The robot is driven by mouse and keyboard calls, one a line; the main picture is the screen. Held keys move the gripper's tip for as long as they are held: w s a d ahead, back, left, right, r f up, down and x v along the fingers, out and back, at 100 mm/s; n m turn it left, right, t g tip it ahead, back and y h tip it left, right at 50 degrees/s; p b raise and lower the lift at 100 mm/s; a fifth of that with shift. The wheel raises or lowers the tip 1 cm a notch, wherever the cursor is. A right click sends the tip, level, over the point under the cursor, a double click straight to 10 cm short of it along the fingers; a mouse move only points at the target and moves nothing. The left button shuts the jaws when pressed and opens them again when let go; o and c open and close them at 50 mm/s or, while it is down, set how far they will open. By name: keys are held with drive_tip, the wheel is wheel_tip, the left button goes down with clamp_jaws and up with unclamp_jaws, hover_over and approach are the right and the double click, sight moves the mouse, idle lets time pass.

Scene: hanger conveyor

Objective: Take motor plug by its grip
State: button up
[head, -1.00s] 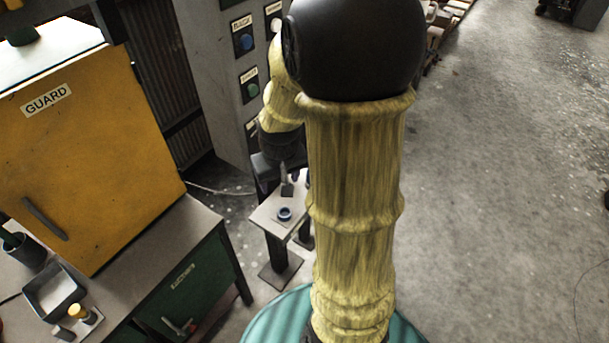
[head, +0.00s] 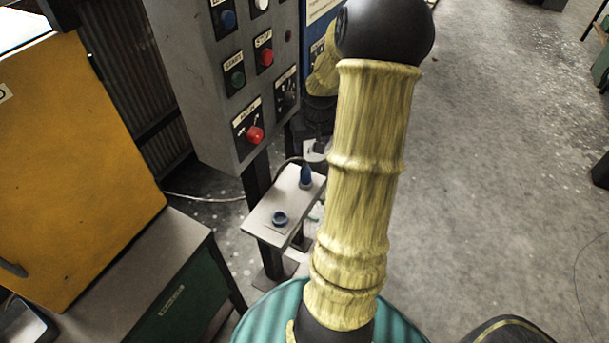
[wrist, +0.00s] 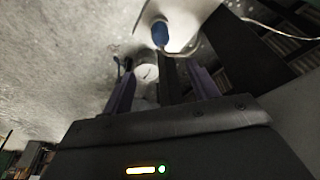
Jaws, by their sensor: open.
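The motor plug (head: 305,177) is blue and stands on a small pale shelf (head: 264,224), with a dark cable arching from it. It also shows in the wrist view (wrist: 160,34), at the top, beyond my fingertips. The plug looks apart from the fingers. In the head view my gripper is mostly hidden by my arm, behind the shelf's far end.
A grey control panel (head: 205,110) with coloured buttons stands just left of and above the shelf. A yellow cabinet (head: 70,170) and a green bench (head: 185,310) are at left. Open concrete floor (head: 490,170) lies at right.

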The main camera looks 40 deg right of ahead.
sight(306, 173)
drive_tip(key=b+x, duration=0.1)
drive_tip(key=x, duration=1.1)
drive_tip(key=shift+s, duration=0.1)
drive_tip(key=shift+a+x, duration=0.15)
drive_tip(key=shift+x, duration=1.15)
drive_tip(key=shift+a+x, duration=0.1)
drive_tip(key=shift+x, duration=1.2)
drive_tip(key=shift+s, duration=0.15)
drive_tip(key=c, duration=1)
